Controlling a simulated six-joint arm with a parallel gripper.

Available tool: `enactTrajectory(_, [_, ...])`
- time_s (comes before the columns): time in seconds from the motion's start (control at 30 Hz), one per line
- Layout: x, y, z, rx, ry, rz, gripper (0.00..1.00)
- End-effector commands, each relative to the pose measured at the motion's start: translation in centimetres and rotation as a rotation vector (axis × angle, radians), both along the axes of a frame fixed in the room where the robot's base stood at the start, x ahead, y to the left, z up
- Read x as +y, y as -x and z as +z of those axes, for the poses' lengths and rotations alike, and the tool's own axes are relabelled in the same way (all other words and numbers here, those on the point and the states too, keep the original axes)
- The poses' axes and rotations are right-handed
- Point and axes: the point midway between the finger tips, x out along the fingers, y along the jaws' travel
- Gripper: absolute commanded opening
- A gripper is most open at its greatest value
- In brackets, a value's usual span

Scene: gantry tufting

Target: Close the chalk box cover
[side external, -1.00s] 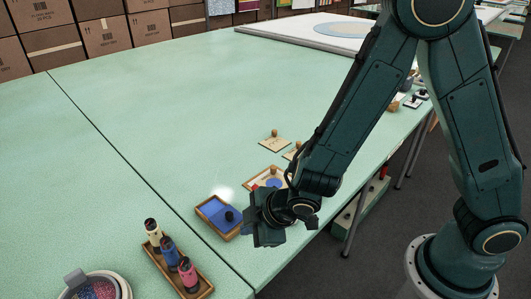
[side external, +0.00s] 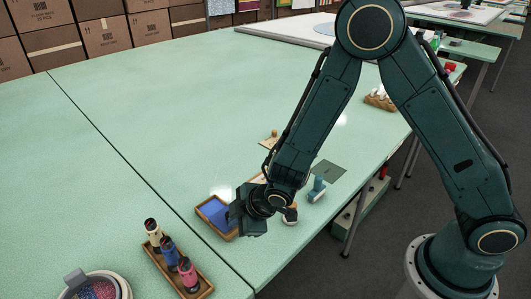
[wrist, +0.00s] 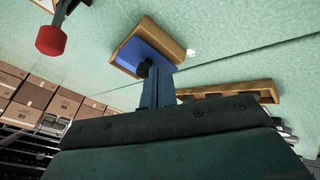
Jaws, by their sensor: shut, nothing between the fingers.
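A shallow wooden box (side external: 224,233) with a blue surface inside lies near the table's front edge; I cannot tell for certain that it is the chalk box. It also shows in the wrist view (wrist: 176,46). A black knob (wrist: 144,68) stands over its blue surface, right by my fingertips. My gripper (side external: 238,216) is over the right part of the box and hides the knob in the side view. In the wrist view my gripper (wrist: 157,75) is shut, with nothing between the fingers. Whether the fingertips touch the knob cannot be told.
A wooden tray (side external: 160,262) with several small bottles stands left of the box. A blue-handled stamp (side external: 317,188) and a grey plate (side external: 329,171) lie to the right. A red knob (wrist: 50,40) shows in the wrist view.

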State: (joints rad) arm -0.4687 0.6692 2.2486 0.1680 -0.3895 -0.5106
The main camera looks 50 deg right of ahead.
Motion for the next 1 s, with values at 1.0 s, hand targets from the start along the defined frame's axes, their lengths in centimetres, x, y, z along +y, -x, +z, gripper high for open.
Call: enactTrajectory(1.0, [0.0,-7.2,0.0,-0.001,-0.001,-0.002,0.0])
